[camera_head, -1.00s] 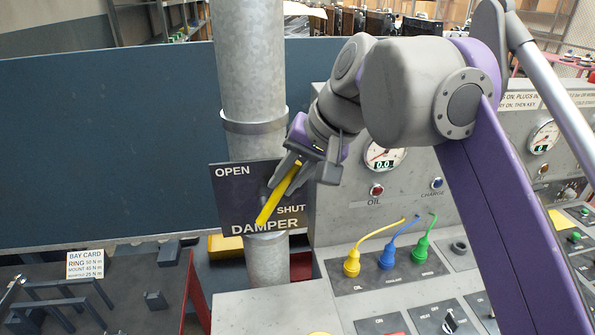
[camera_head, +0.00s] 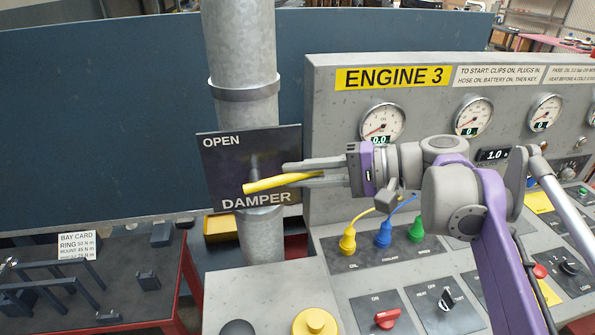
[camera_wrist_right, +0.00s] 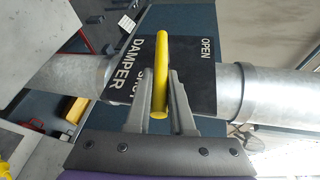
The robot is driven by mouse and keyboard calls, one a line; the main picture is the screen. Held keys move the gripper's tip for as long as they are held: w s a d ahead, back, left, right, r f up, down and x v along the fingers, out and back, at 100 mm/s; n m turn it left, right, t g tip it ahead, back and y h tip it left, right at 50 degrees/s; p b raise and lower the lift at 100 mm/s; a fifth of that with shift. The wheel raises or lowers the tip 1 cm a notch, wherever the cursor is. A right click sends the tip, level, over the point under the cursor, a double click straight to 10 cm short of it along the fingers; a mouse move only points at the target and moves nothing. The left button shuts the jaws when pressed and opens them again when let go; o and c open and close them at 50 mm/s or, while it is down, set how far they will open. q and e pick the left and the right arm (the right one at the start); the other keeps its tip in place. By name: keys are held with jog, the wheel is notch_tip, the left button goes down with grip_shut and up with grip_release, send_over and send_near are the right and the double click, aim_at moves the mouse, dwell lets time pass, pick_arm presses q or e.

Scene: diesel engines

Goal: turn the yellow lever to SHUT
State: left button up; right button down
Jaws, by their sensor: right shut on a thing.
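The yellow lever (camera_head: 262,186) stands out in front of the dark damper plate (camera_head: 228,170) on the grey pipe. It lies nearly level, its free end to the left. The plate reads OPEN at its upper left and DAMPER along the bottom; the SHUT mark is hidden behind the lever and gripper. My right gripper (camera_head: 295,177) comes in level from the right and is shut on the lever. In the right wrist view the lever (camera_wrist_right: 160,78) passes between the two fingers (camera_wrist_right: 160,105), with the plate (camera_wrist_right: 190,72) behind. My left gripper is not in view.
The grey ENGINE 3 panel (camera_head: 330,112) with gauges stands right of the pipe (camera_head: 240,50). Yellow, blue and green plugs (camera_head: 383,238) sit below my right arm. A red-edged bench (camera_head: 150,300) with a bay card is at lower left.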

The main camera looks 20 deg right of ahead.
jog(key=shift+f+m+t+y+b, duration=0.3)
jog(key=shift+f+t+y+b, duration=0.3)
jog(key=shift+f+y, duration=0.25)
jog(key=c, duration=0.8)
grip_release()
jog(key=shift+r, duration=0.1)
jog(key=shift+d, duration=0.1)
jog(key=v, duration=1)
jog(key=shift+s+d, duration=0.25)
jog(key=shift+d, duration=0.1)
